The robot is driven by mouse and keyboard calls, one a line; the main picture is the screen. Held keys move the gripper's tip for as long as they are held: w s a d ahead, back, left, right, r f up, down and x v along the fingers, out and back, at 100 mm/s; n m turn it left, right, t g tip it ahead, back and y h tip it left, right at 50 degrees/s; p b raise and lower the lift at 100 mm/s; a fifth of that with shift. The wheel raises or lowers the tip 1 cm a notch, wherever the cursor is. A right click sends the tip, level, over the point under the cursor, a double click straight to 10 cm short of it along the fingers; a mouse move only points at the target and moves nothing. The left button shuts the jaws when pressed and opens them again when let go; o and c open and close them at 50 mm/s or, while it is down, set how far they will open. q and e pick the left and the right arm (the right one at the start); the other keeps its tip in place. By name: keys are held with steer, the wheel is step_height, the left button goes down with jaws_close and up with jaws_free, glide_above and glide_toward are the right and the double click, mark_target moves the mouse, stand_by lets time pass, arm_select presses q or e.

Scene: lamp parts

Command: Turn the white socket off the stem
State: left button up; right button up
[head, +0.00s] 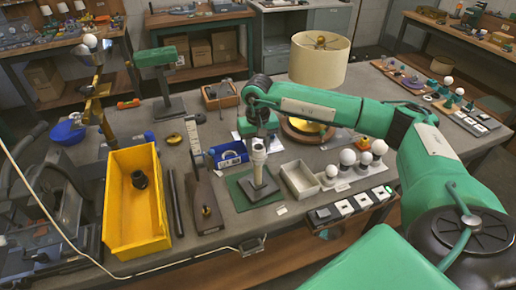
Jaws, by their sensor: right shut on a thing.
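The white socket (258,147) sits on top of the pale upright stem (258,172), over the green mat (245,190) near the middle of the bench. My right gripper (258,136) reaches down on it from above and is shut on the socket's upper part. The dark gripper body hides the socket's top, and the fingertips are too small to make out clearly. The stem looks upright. My left gripper is not in view.
A yellow bin (117,243) with a dark round part stands at left. A blue item (228,154) lies just left of the stem. A pale open tray (299,180) and white bulbs (347,157) stand right. A large lampshade (319,60) stands behind my right arm.

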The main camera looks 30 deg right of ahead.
steer(key=shift+f, duration=0.15)
steer(key=shift+s+f+n+b, duration=0.1)
steer(key=shift+n+b, duration=0.4)
steer(key=shift+b, duration=0.05)
steer(key=shift+f+n+b, duration=0.1)
steer(key=shift+n+b, duration=0.8)
steer(key=shift+n, duration=0.3)
steer(key=n+b, duration=0.1)
steer(key=n, duration=0.1)
steer(key=shift+a+n+b, duration=0.15)
steer(key=shift+n+b, duration=0.15)
steer(key=shift+s+n, duration=0.1)
steer(key=shift+n, duration=0.3)
